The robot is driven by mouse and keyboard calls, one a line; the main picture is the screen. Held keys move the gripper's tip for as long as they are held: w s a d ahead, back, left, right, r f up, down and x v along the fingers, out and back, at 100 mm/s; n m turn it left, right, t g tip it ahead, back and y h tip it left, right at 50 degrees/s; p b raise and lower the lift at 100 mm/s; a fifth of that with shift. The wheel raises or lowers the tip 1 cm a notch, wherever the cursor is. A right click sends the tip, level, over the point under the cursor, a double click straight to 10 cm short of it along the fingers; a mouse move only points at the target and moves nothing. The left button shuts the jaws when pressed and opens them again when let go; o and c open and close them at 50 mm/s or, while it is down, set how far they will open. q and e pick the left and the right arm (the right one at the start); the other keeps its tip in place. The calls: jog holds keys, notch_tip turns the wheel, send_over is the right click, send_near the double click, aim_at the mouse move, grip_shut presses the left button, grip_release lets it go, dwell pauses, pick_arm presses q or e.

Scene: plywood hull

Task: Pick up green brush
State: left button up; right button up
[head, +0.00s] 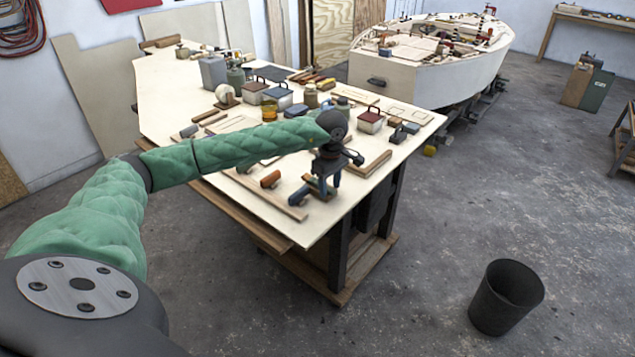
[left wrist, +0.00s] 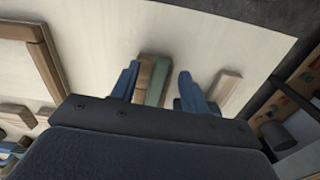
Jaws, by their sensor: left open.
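My left gripper (head: 324,190) is above the near right corner of the plywood table (head: 345,215), pointing down. In the left wrist view its two blue fingers (left wrist: 157,88) are spread apart. A block-like piece with a green side and a tan-brown side, apparently the green brush (left wrist: 157,82), shows between and beyond the fingers. Its lower end is hidden by the gripper body. I cannot tell whether the fingers touch it. In the head view the gripper mostly hides that spot, and I cannot make out the brush clearly. My right gripper is not in view.
A small wooden block (left wrist: 229,88) lies right of the fingers. A red-handled box (head: 370,122), wood strips and several jars and tools crowd the table behind. A black bin (head: 506,297) stands on the floor at right. The boat hull (head: 425,70) is behind the table.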

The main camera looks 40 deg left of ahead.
pick_arm(q)
jog(key=shift+f, duration=0.1)
grip_shut()
jog(key=shift+r, duration=0.2)
